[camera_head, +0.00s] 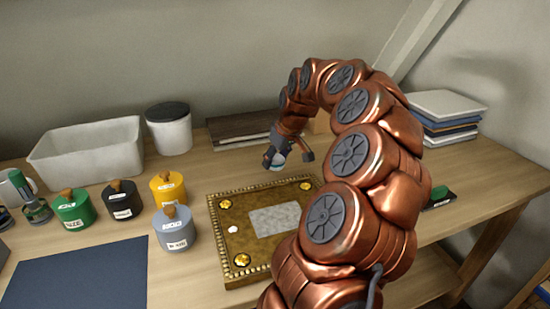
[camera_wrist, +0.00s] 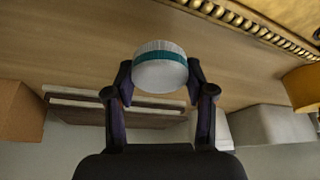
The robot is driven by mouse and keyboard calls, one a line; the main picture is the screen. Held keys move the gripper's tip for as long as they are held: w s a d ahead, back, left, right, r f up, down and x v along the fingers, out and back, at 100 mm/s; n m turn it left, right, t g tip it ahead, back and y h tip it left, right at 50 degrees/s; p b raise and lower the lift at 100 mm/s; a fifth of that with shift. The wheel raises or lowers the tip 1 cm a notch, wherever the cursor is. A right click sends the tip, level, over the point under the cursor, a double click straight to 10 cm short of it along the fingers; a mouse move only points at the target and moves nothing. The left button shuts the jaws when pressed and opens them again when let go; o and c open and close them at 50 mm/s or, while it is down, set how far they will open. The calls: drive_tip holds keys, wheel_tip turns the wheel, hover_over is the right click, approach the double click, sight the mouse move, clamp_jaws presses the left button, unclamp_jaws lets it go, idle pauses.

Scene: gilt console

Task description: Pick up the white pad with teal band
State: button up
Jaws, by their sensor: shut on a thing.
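The white pad with teal band (camera_wrist: 160,72) is a short, round white piece with a teal stripe round its side. My gripper (camera_wrist: 160,82) is shut on it in the wrist view, with one dark finger on each side. In the head view the pad (camera_head: 278,158) is small and partly hidden by my gripper (camera_head: 286,157). It appears held above the table, near the back edge of the gilt panel.
The gilt panel (camera_head: 225,268) with a beaded rim lies mid-table. Left stand several lidded pots, including a grey one (camera_head: 175,232), and a white bin (camera_head: 85,165). A lidded canister (camera_head: 168,135) and dark boards (camera_head: 240,131) are behind. Stacked books (camera_head: 445,118) stand right.

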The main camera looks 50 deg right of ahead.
drive_tip(key=s+a, duration=0.3)
drive_tip(key=s+a+b, duration=0.1)
drive_tip(key=s+a, duration=0.1)
drive_tip(key=s, duration=0.2)
drive_tip(key=s+a+r, duration=0.1)
drive_tip(key=s+a, duration=0.2)
drive_tip(key=s, duration=0.1)
drive_tip(key=shift+a+r+b, duration=0.1)
drive_tip(key=shift+a+b, duration=0.2)
drive_tip(key=shift+b, duration=0.05)
drive_tip(key=shift+w, duration=0.1)
drive_tip(key=o, duration=0.3)
drive_tip(key=c, duration=0.4)
